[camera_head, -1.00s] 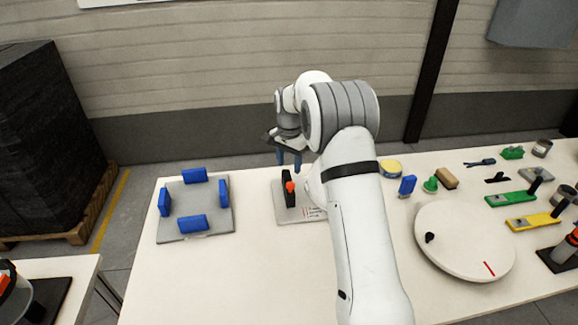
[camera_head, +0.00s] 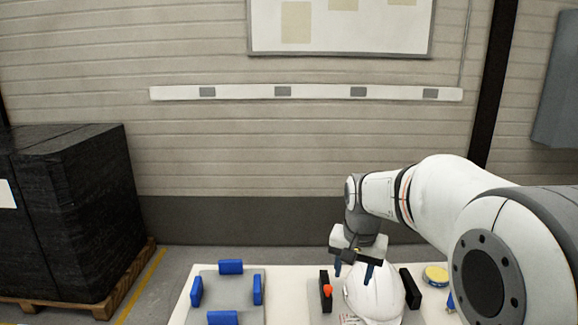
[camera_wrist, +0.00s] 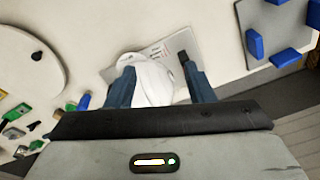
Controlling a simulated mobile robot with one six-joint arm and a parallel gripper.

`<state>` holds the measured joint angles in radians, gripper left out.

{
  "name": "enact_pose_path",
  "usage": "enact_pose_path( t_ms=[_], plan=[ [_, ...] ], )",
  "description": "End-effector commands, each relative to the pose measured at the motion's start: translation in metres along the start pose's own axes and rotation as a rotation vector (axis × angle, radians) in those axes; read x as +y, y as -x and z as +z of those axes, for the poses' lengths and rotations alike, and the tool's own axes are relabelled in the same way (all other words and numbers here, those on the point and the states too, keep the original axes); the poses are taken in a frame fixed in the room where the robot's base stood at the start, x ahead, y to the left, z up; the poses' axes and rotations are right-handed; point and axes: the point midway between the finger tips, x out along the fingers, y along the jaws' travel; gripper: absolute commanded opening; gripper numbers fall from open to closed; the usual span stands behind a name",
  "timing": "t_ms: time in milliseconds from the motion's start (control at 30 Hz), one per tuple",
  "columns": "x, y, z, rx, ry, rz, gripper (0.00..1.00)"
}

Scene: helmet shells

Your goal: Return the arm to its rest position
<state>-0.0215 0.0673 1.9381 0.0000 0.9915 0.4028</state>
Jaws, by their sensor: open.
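My gripper (camera_head: 354,270) is open, with dark blue fingers pointing down, above and slightly left of a white helmet shell (camera_head: 377,299) in the head view. The shell sits on a grey fixture plate, between a black clamp block with an orange knob (camera_head: 326,290) and another black block (camera_head: 410,288). In the wrist view the shell (camera_wrist: 152,82) shows beyond and between the two spread fingers (camera_wrist: 161,82). Nothing is gripped. Whether a fingertip touches the shell, I cannot tell. My arm comes in from the right.
A grey plate (camera_head: 235,292) with several blue blocks stands left on the white table. A yellow-topped tin (camera_head: 436,274) is right of the fixture. A round white turntable (camera_wrist: 22,58) and green parts show in the wrist view. A black-wrapped pallet stands at the left wall.

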Motion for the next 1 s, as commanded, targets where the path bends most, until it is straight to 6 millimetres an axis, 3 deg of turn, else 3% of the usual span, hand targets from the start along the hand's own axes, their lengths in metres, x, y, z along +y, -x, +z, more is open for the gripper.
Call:
enact_pose_path(
  t_ms=[200,500,700,1000],
  plan=[
    [0.036,0.026,0.074,0.055,0.145,-0.016,0.48],
    [0.076,0.024,0.162,0.116,0.323,-0.021,0.48],
    [0.086,0.018,0.185,0.134,0.375,-0.021,0.48],
    [0.087,0.018,0.187,0.134,0.381,-0.020,0.48]
  ],
)
